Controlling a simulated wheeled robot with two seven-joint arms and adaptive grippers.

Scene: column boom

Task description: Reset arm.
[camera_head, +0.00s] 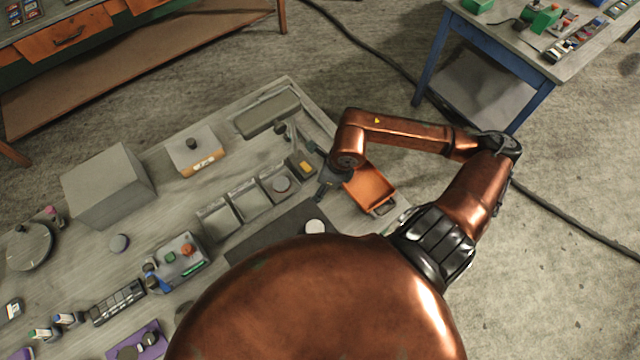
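My copper-coloured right arm comes in from the right and bends back left over the workbench (85,268). Its dark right gripper (318,168) is small in the view, over the bench's right end, between the compartment tray (235,207) and an orange bin (370,188). I cannot tell whether its fingers are open or closed, or whether it touches anything. The arm's forearm and wrist hide part of the bench edge and the bin's upper side. My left arm and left gripper are not in view.
The bench holds a grey box (108,186), a small white box (195,150), a button panel (178,262) and a dark mat (268,237). A blue-legged table (530,52) stands at upper right, a wooden-drawer bench (130,75) at upper left. A black cable (572,215) crosses the floor.

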